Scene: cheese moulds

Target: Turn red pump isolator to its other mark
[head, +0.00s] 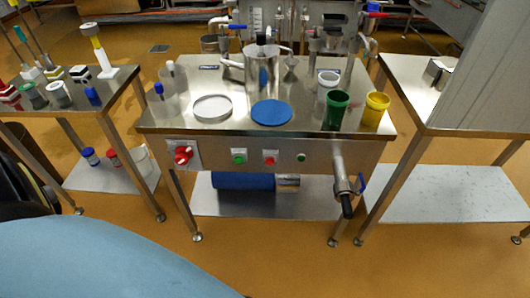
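The red pump isolator (183,156) is a rotary knob on a pale square plate at the left of the middle table's steel front panel. Its handle looks tilted, but the marks around it are too small to read. Neither of my grippers shows in the head view, and nothing is touching the isolator.
The middle table (160,128) holds a blue disc (271,112), a green cup (336,109) and a yellow cup (374,109). Open floor lies in front.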

